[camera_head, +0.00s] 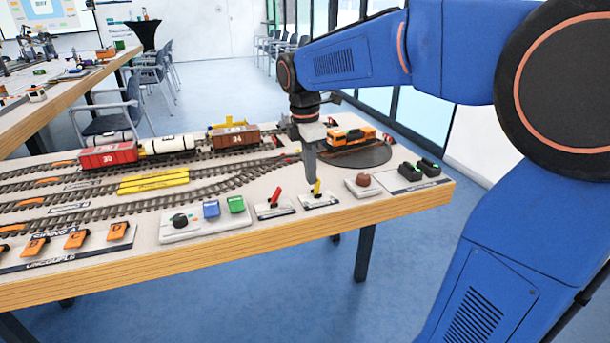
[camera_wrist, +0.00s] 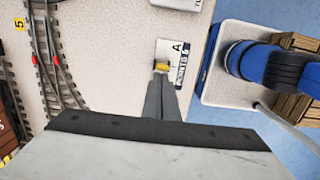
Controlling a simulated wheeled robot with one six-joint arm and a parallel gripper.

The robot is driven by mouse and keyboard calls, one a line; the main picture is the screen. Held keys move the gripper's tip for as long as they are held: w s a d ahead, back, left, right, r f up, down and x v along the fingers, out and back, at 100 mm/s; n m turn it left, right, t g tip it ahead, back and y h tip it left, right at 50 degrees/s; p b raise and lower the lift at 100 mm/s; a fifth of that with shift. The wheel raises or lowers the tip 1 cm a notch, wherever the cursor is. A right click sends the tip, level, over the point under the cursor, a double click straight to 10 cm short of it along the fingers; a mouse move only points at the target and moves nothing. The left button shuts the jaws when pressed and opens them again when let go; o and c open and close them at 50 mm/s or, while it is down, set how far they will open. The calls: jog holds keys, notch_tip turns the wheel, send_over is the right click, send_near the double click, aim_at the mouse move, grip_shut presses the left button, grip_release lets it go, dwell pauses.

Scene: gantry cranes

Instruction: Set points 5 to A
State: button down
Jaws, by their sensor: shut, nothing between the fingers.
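The points lever with a yellow handle (camera_head: 317,186) stands on a white plate (camera_head: 321,202) near the table's front edge. In the wrist view the plate (camera_wrist: 181,55) reads "POINTS 5" with an "A" at one end. The yellow handle (camera_wrist: 161,66) shows just past my fingertips. My gripper (camera_head: 311,177) is shut and empty, pointing down right beside the yellow handle; in the wrist view its fingers (camera_wrist: 162,78) partly cover the plate. I cannot tell whether they touch the handle. The letter at the plate's other end is hidden.
A red-handled lever (camera_head: 275,195) stands just left. A brown button (camera_head: 362,180) and dark switches (camera_head: 418,170) are to the right. A turntable with an orange locomotive (camera_head: 351,138) lies behind. The wrist view shows track with a yellow "5" sign (camera_wrist: 19,24).

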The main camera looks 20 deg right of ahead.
jog(key=shift+d+y, duration=0.25)
jog(key=shift+y, duration=0.05)
jog(key=shift+a, duration=0.1)
jog(key=shift+r, duration=0.1)
jog(key=shift+r, duration=0.75)
